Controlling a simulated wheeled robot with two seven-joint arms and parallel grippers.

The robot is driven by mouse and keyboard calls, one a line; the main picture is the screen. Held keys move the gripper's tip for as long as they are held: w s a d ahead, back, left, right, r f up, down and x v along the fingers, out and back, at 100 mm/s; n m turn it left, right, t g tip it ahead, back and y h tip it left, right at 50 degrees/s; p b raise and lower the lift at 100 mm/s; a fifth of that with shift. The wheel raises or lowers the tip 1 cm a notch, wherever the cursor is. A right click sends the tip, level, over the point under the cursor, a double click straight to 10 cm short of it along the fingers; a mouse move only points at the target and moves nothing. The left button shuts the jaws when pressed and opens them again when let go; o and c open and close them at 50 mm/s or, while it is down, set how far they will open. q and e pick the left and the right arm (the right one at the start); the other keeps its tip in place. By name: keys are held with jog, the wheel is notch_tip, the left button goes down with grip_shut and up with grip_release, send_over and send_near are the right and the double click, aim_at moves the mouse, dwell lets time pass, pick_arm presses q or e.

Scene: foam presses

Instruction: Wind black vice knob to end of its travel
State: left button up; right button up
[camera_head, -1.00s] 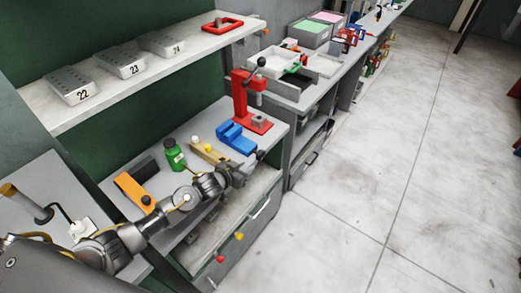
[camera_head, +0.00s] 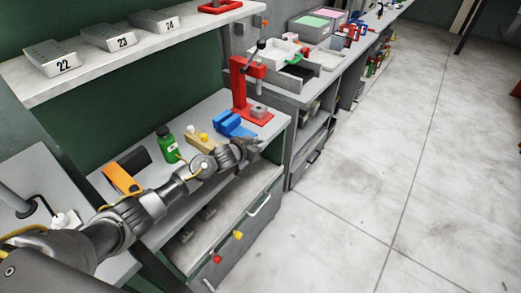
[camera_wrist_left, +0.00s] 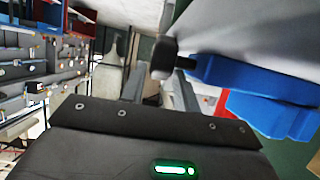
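The blue vice (camera_head: 230,125) sits on the bench by the red press. It also shows in the left wrist view (camera_wrist_left: 250,82). Its black knob (camera_wrist_left: 163,58) sticks out toward my left gripper in the wrist view. In the head view the knob is hidden behind the gripper. My left gripper (camera_head: 253,147) is at the bench's front edge, close in front of the vice. In the wrist view its fingers (camera_wrist_left: 157,85) are apart, with the knob at the gap near their tips; I cannot tell whether they touch it. My right gripper is not in view.
A red press (camera_head: 244,85) stands behind the vice. A green bottle (camera_head: 168,143), a wooden block (camera_head: 200,142) and an orange tool (camera_head: 122,179) stand left on the bench. A shelf with grey numbered trays (camera_head: 107,37) hangs above. Open floor lies to the right.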

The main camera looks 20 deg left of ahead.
pick_arm(q)
jog(key=shift+b+x, duration=0.5)
jog(key=shift+x, duration=0.4)
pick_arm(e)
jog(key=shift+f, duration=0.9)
pick_arm(q)
jog(key=shift+c, duration=0.4)
grip_shut()
jog(key=shift+r, duration=0.2)
jog(key=g+p, duration=0.1)
jog(key=p, duration=0.1)
jog(key=g+p, duration=0.1)
jog(key=p, duration=0.1)
jog(key=g+y+p, duration=0.1)
jog(key=p, duration=0.2)
jog(key=shift+w+d+r, duration=0.15)
jog(key=shift+w+r, duration=0.2)
jog(key=shift+r, duration=0.05)
jog(key=shift+w+f+g+y+p, duration=0.1)
jog(key=shift+f+g+y+p, duration=0.2)
jog(key=shift+g, duration=0.1)
jog(key=shift+f+g, duration=0.4)
jog(key=shift+g, duration=0.3)
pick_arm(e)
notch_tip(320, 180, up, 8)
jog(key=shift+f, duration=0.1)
pick_arm(q)
jog(key=shift+o, duration=0.4)
grip_release()
